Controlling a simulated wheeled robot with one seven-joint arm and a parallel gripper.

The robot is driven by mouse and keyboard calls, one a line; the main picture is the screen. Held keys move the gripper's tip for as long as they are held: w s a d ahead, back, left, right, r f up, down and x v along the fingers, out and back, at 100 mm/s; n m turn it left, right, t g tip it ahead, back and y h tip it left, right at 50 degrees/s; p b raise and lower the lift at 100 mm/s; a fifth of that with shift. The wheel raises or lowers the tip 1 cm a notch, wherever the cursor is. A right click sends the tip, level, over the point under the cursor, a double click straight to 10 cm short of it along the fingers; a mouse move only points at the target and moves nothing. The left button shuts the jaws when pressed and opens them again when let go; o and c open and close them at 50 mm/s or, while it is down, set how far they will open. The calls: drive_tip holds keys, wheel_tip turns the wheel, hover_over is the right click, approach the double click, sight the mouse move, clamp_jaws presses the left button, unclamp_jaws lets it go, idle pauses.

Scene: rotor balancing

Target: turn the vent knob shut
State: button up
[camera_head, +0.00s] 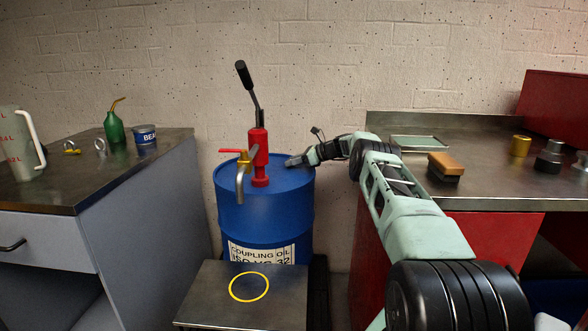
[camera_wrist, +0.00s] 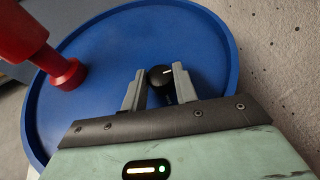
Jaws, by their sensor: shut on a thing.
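The vent knob (camera_wrist: 161,75) is a small black knob with a pale mark line on its top. It sits on the blue drum lid near the rim. In the wrist view my gripper (camera_wrist: 158,84) has one finger on each side of the knob and is shut on it. In the head view my gripper (camera_head: 290,161) reaches in from the right over the drum's right edge, and the knob is hidden there. The blue drum (camera_head: 230,225) stands upright with a white "COUPLING OIL" label; its lid (camera_wrist: 105,60) fills much of the wrist view.
A red hand pump (camera_head: 259,155) with a black lever rises from the lid, with a brass tap (camera_head: 243,160) in front. A stand with a yellow ring (camera_head: 249,287) is before the drum. Benches flank it; a brush (camera_head: 445,166) lies on the right one.

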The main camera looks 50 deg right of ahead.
drive_tip(key=shift+d+r, duration=0.1)
drive_tip(key=shift+r, duration=0.05)
idle(0.3)
drive_tip(key=o, duration=1)
drive_tip(key=shift+c, duration=0.2)
wheel_tip(320, 180, up, 10)
drive_tip(key=p, duration=0.1)
drive_tip(key=shift+p, duration=0.4)
